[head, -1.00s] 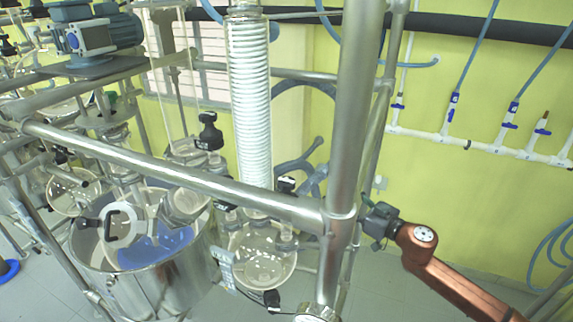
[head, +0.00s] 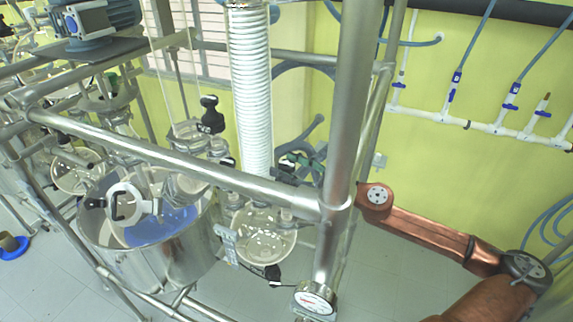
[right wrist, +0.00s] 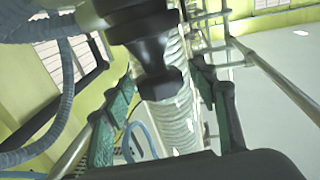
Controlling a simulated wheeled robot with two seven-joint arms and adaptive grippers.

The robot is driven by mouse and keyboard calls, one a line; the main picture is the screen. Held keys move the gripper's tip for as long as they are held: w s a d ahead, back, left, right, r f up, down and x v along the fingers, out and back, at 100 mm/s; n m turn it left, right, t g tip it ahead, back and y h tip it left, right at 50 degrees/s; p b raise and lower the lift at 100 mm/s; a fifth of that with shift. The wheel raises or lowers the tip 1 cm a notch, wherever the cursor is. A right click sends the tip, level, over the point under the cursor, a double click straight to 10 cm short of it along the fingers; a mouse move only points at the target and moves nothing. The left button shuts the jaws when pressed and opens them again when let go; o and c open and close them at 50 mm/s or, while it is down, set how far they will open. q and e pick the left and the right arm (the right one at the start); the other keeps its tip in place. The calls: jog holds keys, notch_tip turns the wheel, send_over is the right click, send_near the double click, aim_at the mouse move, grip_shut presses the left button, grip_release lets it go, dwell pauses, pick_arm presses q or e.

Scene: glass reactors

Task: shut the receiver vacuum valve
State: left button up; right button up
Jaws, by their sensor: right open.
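The round glass receiver (head: 262,243) hangs below the white coiled condenser (head: 250,95). A black valve knob (head: 284,176) sits above the receiver, partly hidden by my right gripper (head: 293,162). My right arm reaches in from the right behind the upright post. In the right wrist view, a large black valve knob (right wrist: 155,62) stands between the two green-padded fingers of my right gripper (right wrist: 163,88). The fingers are apart, with visible gaps beside the knob. I cannot tell the valve's setting. My left gripper is not in view.
A thick steel post (head: 352,110) and a steel rail (head: 170,160) cross in front of the glassware. A pressure gauge (head: 316,299) is low on the post. Another black knob (head: 211,114) stands to the left. A steel vessel (head: 150,250) is at lower left.

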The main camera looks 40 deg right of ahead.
jog(key=shift+w, duration=0.2)
jog(key=c, duration=1.2)
jog(key=shift+a+r+m+h, duration=0.1)
jog(key=shift+m+h, duration=0.3)
jog(key=shift+h, duration=0.2)
